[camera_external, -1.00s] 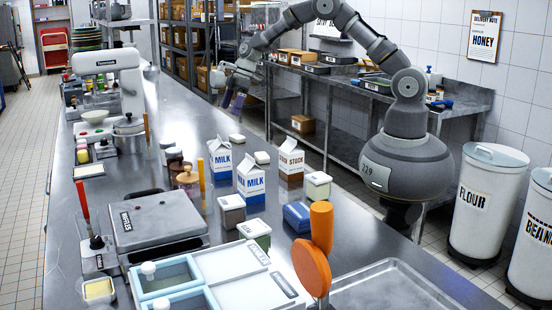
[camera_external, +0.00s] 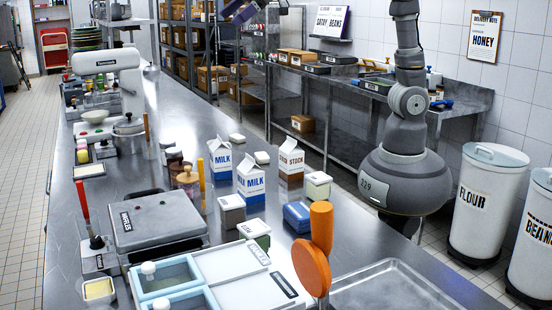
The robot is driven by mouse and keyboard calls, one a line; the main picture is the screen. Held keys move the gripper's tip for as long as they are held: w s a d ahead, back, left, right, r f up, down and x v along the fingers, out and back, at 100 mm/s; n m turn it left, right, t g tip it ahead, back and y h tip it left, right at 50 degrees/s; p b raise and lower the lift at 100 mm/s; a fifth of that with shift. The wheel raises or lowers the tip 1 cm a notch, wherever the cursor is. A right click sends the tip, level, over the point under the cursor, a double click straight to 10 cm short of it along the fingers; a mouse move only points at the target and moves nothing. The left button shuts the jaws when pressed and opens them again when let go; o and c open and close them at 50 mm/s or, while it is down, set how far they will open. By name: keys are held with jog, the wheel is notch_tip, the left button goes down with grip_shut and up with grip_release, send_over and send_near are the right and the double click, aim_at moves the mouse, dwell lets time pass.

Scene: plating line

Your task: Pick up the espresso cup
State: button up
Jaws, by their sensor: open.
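I cannot make out an espresso cup for certain in the external view. My gripper (camera_external: 240,12) is at the top edge of the picture, partly cut off, high above the far part of the counter. Its dark purple fingers are open, and I see nothing held in them. A white bowl-like vessel (camera_external: 95,116) sits at the white machine (camera_external: 108,62) on the left; it looks wider than a small cup.
Milk cartons (camera_external: 250,183), a stock carton (camera_external: 291,160) and small tubs (camera_external: 318,185) stand mid-counter. Bare counter (camera_external: 195,115) lies behind the cartons.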

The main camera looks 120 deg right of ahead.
jog(key=s+a+r+t+b, duration=0.2)
jog(key=s+a+r+t, duration=0.1)
jog(key=a+r, duration=0.5)
jog(key=s+a, duration=0.1)
jog(key=a, duration=0.2)
jog(key=shift+s+a+y, duration=0.25)
jog(key=shift+s+y, duration=0.05)
jog(key=shift+y, duration=0.1)
jog(key=s+a+r+t+b, duration=0.1)
jog(key=s+a+r, duration=0.2)
jog(key=s+a+r+t+y+b, duration=0.1)
jog(key=s+a+r, duration=0.2)
jog(key=shift+s+a+r, duration=0.25)
jog(key=shift+s+a, duration=0.05)
jog(key=shift+s, duration=0.05)
jog(key=shift+c, duration=1)
